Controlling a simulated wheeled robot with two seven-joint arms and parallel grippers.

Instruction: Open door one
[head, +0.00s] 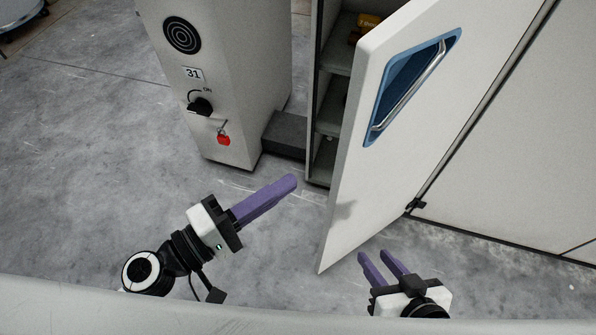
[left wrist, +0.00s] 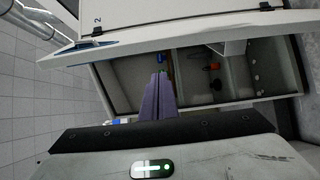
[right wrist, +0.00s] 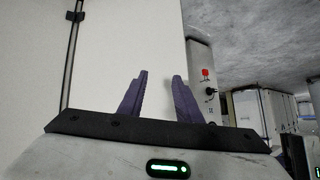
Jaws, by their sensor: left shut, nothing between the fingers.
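A white cabinet door (head: 398,120) stands ajar in the head view, swung out toward me. It carries a blue recessed panel (head: 393,90) with a metal bar handle (head: 415,85). Shelves of the cabinet show behind its left edge. My left gripper (head: 293,181) is shut and empty, left of the door's free edge and apart from it. In the left wrist view its fingers (left wrist: 158,80) are together in front of the open cabinet interior. My right gripper (head: 375,256) is open and empty, low beside the door's bottom edge. No number on this door is readable in the head view.
A closed white panel (head: 520,150) lies right of the door. Shelves (head: 335,90) hold small items. The concrete floor at left is clear.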

